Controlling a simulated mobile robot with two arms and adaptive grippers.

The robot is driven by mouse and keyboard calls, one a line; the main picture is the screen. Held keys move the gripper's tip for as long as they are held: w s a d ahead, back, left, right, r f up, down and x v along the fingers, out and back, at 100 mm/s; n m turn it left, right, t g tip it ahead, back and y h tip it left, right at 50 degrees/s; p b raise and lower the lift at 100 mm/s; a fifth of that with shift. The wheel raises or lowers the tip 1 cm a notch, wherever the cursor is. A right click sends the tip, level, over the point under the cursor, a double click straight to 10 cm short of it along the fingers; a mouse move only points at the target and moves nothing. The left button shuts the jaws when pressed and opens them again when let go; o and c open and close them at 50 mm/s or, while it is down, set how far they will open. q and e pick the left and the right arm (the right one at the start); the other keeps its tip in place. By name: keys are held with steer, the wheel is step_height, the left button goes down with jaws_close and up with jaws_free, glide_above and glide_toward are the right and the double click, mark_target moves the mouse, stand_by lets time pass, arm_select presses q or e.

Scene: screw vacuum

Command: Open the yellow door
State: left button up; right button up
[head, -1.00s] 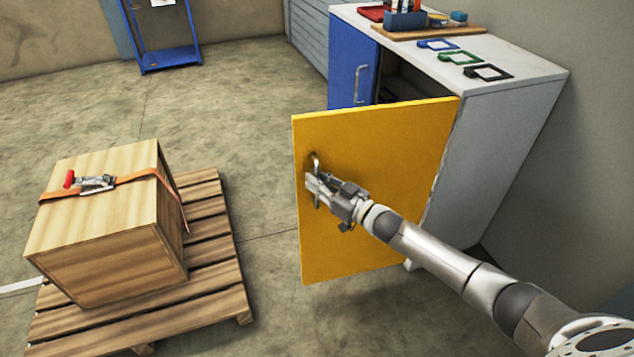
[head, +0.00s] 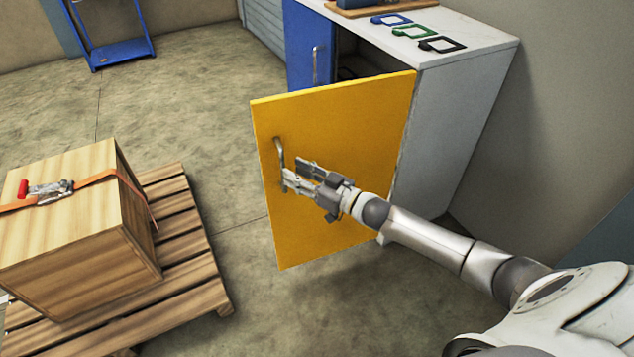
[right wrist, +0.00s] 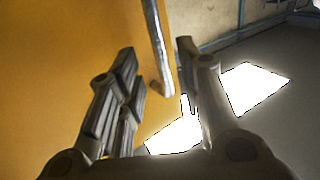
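The yellow door (head: 345,165) stands swung wide open from the white-topped cabinet (head: 445,140), hinged at its right edge. Its metal handle (head: 279,157) is near the door's left edge. My right gripper (head: 292,172) is in front of the door at the handle's lower part, with its fingers apart. In the right wrist view, the handle (right wrist: 159,50) shows between the two spread fingers, and the yellow door (right wrist: 50,60) fills the left side. I cannot tell whether a finger touches the handle. My left gripper is not in view.
A wooden crate (head: 75,240) with an orange strap stands on a pallet (head: 190,240) at left. A blue cabinet door (head: 303,50) is beside the opening. Blue, green and black frames lie on the countertop (head: 465,30). Floor between pallet and door is free.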

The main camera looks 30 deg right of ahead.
steer(key=v, duration=0.6)
steer(key=shift+s+d, duration=0.25)
steer(key=shift+s, duration=0.1)
